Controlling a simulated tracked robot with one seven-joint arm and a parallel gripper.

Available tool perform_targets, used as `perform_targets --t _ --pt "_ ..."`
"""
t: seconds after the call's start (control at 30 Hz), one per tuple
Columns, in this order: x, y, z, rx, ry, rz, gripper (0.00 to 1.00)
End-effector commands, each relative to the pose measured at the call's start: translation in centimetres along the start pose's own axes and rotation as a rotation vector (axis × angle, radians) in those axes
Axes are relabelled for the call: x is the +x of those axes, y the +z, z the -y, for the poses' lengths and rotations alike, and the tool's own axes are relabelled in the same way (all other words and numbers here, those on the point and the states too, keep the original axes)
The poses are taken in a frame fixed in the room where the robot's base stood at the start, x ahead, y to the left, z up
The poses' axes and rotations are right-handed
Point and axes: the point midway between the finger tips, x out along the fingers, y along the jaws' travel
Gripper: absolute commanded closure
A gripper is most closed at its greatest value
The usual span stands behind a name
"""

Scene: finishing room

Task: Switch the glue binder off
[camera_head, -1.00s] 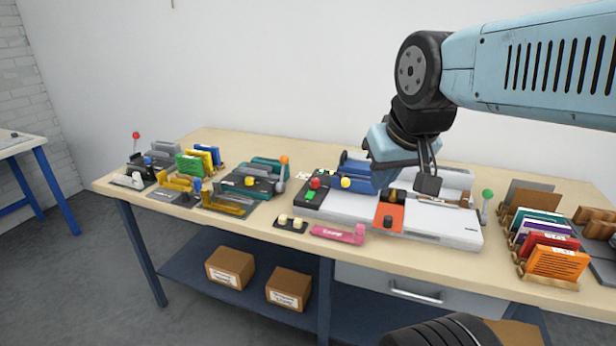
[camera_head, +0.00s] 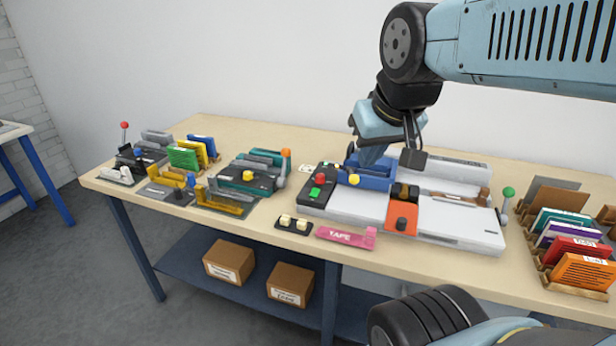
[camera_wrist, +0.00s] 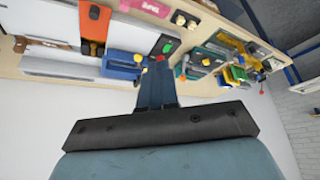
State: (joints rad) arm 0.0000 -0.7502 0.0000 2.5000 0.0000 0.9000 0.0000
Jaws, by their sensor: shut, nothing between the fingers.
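The glue binder (camera_head: 455,225) is a long white machine at the front right of the bench. Its black control panel (camera_head: 311,199) at the left end carries a red button (camera_head: 321,178) and a green button (camera_head: 316,192). A blue clamp (camera_head: 370,180) with a yellow knob (camera_head: 354,179) sits beside the panel, and an orange block (camera_head: 401,219) is farther right. My gripper (camera_head: 357,155) is shut and empty, above and behind the blue clamp. In the wrist view, its fingers (camera_wrist: 156,77) point toward the red button (camera_wrist: 160,58); whether they touch anything is unclear.
Other machines crowd the left, including a teal one (camera_head: 250,176) with an orange-tipped lever. A green-knobbed lever (camera_head: 507,200) and card racks (camera_head: 572,250) stand right.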

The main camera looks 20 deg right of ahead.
Motion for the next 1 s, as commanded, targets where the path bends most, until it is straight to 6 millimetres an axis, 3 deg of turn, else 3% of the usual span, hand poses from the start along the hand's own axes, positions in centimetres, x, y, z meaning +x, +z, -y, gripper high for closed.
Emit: perform_targets --t 0.27,0.47,0.77,1.0 --pt "0.5 -1.4 0.1 -0.050 0.014 0.025 1.00" --pt "2.5 -5.0 0.4 -0.203 0.042 0.096 1.00" --pt "7.5 -10.9 0.7 -0.467 0.041 0.218 1.00" --pt "12.8 -14.9 0.9 -0.674 -0.004 0.307 1.00"
